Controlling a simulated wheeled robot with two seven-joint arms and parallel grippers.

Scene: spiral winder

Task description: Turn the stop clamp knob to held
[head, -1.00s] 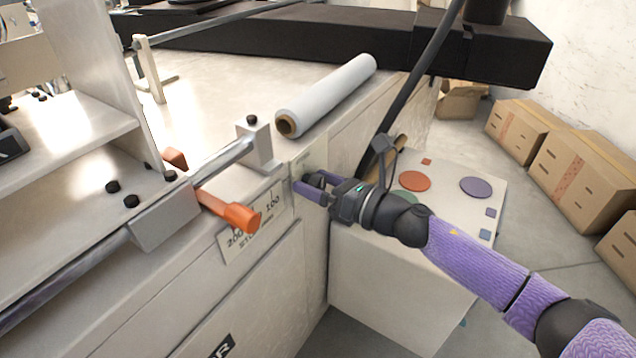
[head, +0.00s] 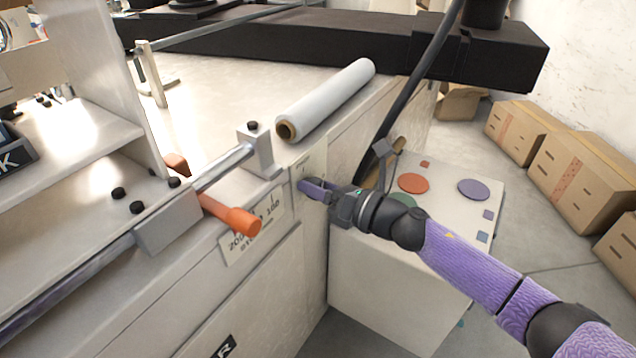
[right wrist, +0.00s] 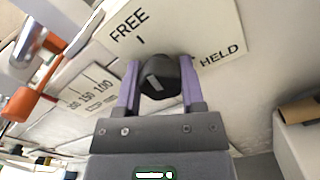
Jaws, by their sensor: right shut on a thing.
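The stop clamp knob (right wrist: 161,80) is black with a pale bar on its face. It sits on a cream label plate (right wrist: 185,25) printed FREE at the upper left and HELD at the right. The pale bar is slanted; I cannot tell exactly which mark it points to. My right gripper (right wrist: 159,72) has its two purple fingers on opposite sides of the knob, shut on it. In the head view my right gripper (head: 312,187) is at the machine's front panel, and its fingers hide the knob. My left gripper is not in view.
An orange handle (head: 232,216) on a clamped rod and a scale plate (head: 253,233) lie left of my gripper. A white roll (head: 326,99) rests on the machine top above it.

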